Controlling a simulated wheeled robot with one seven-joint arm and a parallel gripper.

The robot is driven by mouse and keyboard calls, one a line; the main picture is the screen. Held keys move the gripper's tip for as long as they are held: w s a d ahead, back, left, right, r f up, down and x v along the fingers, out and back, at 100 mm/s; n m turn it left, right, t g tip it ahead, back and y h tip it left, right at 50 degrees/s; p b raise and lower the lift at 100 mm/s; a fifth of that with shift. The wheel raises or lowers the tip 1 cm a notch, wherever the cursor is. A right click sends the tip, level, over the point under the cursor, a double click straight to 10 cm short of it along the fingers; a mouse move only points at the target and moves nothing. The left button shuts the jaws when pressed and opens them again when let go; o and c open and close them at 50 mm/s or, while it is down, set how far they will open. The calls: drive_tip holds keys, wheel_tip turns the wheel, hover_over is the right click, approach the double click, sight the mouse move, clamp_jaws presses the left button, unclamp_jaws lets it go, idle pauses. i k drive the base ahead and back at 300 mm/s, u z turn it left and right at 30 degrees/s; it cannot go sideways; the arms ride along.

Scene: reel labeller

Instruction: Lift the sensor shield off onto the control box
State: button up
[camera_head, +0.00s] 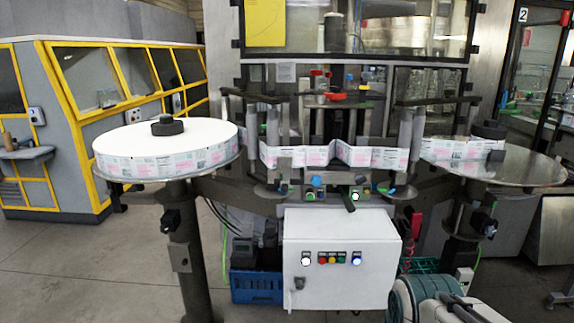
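The control box (341,279) is a white cabinet below the middle of the labeller. Its front carries a row of coloured buttons and lamps and a dark latch. Its flat top is visible and looks bare. I cannot pick out the sensor shield with certainty; several small dark fittings with blue and green parts sit along the label path just above the box. Part of my arm, white and teal, shows at the bottom right, in front of the box's right side. My gripper is not visible.
A large reel of printed labels (168,149) lies on the left turntable. The label strip (297,156) runs across the middle to the right turntable (520,165). A blue crate (256,287) stands on the floor left of the box. Floor at the lower left is clear.

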sight(281, 160)
drive_tip(key=u, duration=0.9)
drive_tip(key=i, duration=0.85)
drive_tip(key=u, duration=0.7)
drive_tip(key=i, duration=0.65)
drive_tip(key=z, duration=0.95)
drive_tip(key=i, duration=0.6)
drive_tip(key=z, duration=0.7)
